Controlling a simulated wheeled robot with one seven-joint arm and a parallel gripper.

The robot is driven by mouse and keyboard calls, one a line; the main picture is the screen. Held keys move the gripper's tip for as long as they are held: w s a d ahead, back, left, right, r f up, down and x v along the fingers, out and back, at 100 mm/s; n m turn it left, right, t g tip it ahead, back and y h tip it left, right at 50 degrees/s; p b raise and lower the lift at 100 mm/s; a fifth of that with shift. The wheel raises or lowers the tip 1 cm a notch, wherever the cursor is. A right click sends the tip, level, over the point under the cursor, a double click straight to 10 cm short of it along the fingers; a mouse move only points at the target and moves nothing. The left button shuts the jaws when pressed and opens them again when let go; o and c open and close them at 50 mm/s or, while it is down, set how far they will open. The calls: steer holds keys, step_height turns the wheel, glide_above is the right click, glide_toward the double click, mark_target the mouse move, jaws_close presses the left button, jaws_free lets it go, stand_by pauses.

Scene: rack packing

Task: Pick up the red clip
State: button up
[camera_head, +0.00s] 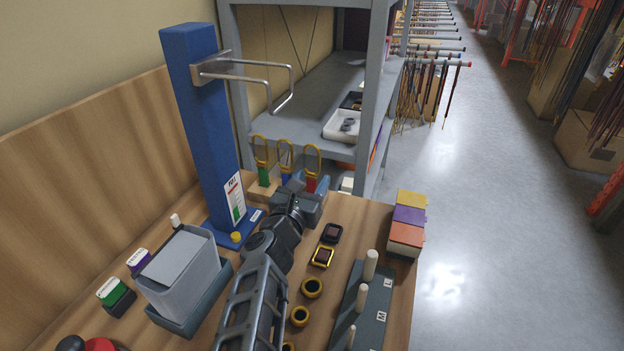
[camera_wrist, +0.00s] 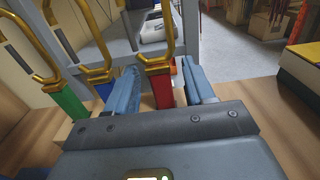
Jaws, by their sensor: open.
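The red clip (camera_head: 311,184) has a red body and a yellow loop on top. It stands upright at the right end of a row with a blue clip (camera_head: 287,174) and a green clip (camera_head: 264,174) on a wooden block. My gripper (camera_head: 312,191) is at the red clip. In the wrist view my gripper (camera_wrist: 161,80) is open, with one blue-grey finger on each side of the red clip (camera_wrist: 164,92). I cannot tell whether either finger touches it. The left finger is between the red clip and the blue clip (camera_wrist: 104,88). The clip's lower end is hidden behind the gripper body.
A blue post (camera_head: 205,120) with a metal arm stands left of the clips. A grey bin (camera_head: 180,275) and a pegged board (camera_head: 365,300) are nearer on the wooden table. Stacked coloured boxes (camera_head: 407,222) sit at its right edge. A grey shelf (camera_head: 300,105) stands behind.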

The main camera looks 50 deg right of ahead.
steer(key=shift+w+d, duration=0.15)
steer(key=shift+d, duration=0.25)
jaws_close()
